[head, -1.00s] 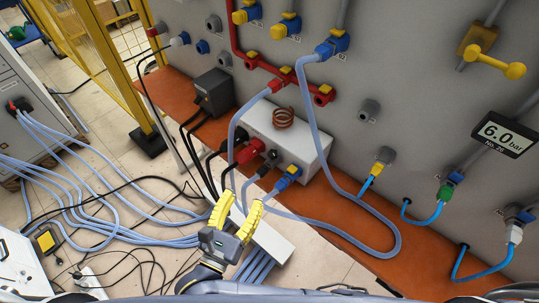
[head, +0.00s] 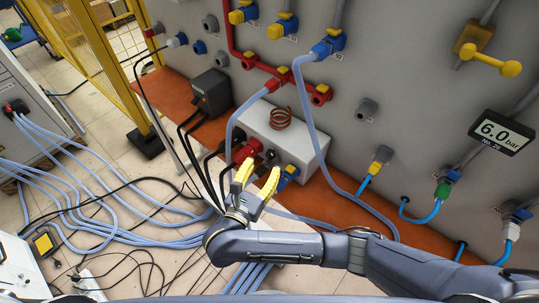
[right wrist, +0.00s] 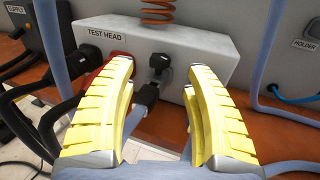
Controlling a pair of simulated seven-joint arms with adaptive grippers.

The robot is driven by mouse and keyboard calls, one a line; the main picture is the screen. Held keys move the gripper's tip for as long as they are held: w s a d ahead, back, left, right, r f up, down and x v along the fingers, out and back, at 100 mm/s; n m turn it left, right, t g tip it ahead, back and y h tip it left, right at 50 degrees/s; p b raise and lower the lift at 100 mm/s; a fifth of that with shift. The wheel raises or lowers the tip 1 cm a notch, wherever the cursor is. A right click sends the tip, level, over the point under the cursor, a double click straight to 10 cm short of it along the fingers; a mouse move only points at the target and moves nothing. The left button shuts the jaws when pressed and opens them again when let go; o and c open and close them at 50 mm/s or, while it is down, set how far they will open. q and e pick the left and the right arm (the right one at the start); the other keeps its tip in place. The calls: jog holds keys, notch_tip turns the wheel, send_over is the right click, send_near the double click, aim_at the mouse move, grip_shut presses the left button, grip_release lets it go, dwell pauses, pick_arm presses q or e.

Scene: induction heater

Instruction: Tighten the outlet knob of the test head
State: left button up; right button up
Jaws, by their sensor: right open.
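The test head (head: 300,145) is a white box with a copper coil (head: 281,118) on top, standing on the red-brown bench. Its front carries a red connector (head: 248,150), a blue connector (head: 290,172) and black fittings; the right wrist view shows a black knob (right wrist: 158,62) above a dark plug with a blue-grey hose. I cannot tell which fitting is the outlet knob. My right gripper (head: 259,172) has yellow fingers, open and empty, just in front of this face. In the right wrist view its fingers (right wrist: 160,69) stand either side of the black knob, apart from it. My left gripper is out of view.
Black cables and blue-grey hoses (head: 229,130) run close to the gripper's left. A black supply box (head: 212,92) stands left of the test head. The grey panel (head: 400,60) with valves and hoses rises behind. The bench right of the test head is mostly clear.

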aim_at(269, 157)
jog(key=shift+x, duration=2.75)
grip_shut()
